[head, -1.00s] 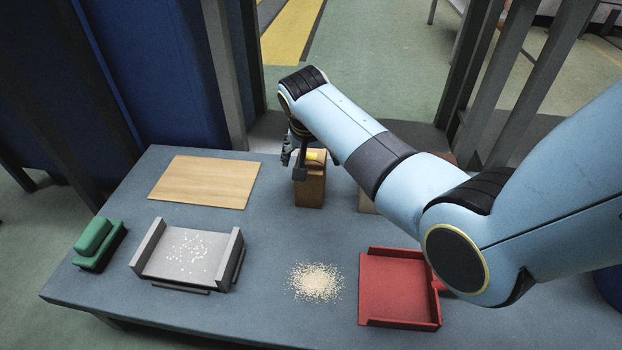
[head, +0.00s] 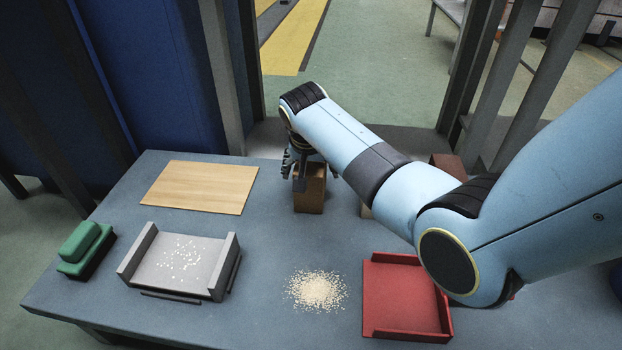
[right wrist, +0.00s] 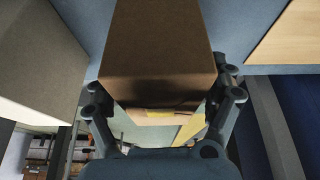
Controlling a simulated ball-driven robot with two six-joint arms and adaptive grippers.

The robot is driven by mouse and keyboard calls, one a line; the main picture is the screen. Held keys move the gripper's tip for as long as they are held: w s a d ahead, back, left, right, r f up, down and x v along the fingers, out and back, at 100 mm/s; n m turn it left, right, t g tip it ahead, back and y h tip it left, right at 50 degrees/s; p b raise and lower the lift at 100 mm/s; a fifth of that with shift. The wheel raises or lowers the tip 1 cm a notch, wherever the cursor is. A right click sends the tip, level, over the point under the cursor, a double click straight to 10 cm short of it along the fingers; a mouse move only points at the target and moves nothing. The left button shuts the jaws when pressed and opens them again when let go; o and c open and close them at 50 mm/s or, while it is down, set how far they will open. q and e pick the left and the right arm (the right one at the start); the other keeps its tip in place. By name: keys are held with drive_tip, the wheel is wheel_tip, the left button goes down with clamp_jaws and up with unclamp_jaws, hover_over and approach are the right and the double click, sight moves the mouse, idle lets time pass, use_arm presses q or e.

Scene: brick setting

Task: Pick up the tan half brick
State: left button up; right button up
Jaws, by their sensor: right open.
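The tan half brick (head: 310,190) looks like an upright brown block on the blue-grey table, near its back edge. In the right wrist view the brick (right wrist: 157,42) fills the upper middle. My right gripper (head: 302,168) is at the top of the brick, its arm coming in from the right. The right wrist view shows the gripper (right wrist: 163,88) open, with a finger on either side of the brick's near end. I cannot tell whether the fingers touch it. The arm hides part of the gripper in the head view. My left gripper is not in view.
A pale block (right wrist: 35,60) stands left of the brick in the right wrist view. A reddish block (head: 448,164) is behind my arm. A wooden board (head: 200,186), grey tray (head: 178,270), green brush (head: 85,245), crumb pile (head: 318,291) and red dustpan (head: 400,298) lie around.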

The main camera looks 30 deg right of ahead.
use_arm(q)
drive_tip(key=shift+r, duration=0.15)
use_arm(e)
drive_tip(key=shift+f, duration=0.25)
idle(0.3)
drive_tip(key=c, duration=1.7)
drive_tip(key=shift+r, duration=0.1)
drive_tip(key=shift+c, duration=0.2)
